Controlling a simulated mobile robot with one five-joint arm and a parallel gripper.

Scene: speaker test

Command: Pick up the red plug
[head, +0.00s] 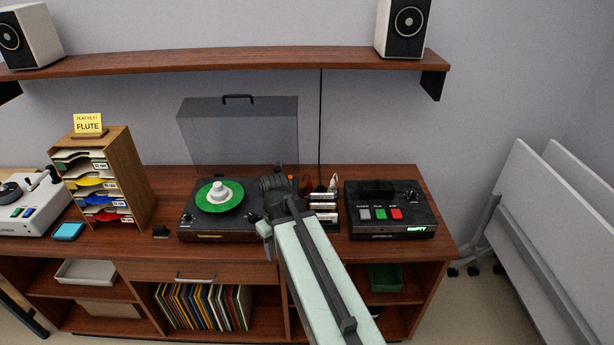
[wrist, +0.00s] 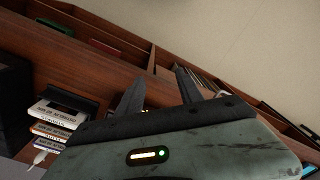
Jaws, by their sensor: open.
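A small dark-red shape (head: 307,183), possibly the red plug, shows on the cabinet top just right of my gripper in the head view. It is partly hidden and too small to make out clearly. My gripper (head: 277,184) is above the cabinet top, at the right side of the record player. In the wrist view the two dark fingers of my gripper (wrist: 161,75) stand apart, with wood behind them and nothing held between them. I cannot make out a red plug in the wrist view.
A stack of labelled cassettes (head: 323,205) stands right of my arm; it also shows in the wrist view (wrist: 55,122). A black deck (head: 391,220) reading EMPTY is farther right. The record player (head: 222,226) has a green disc and raised lid (head: 240,130). A shelf (head: 220,61) runs above.

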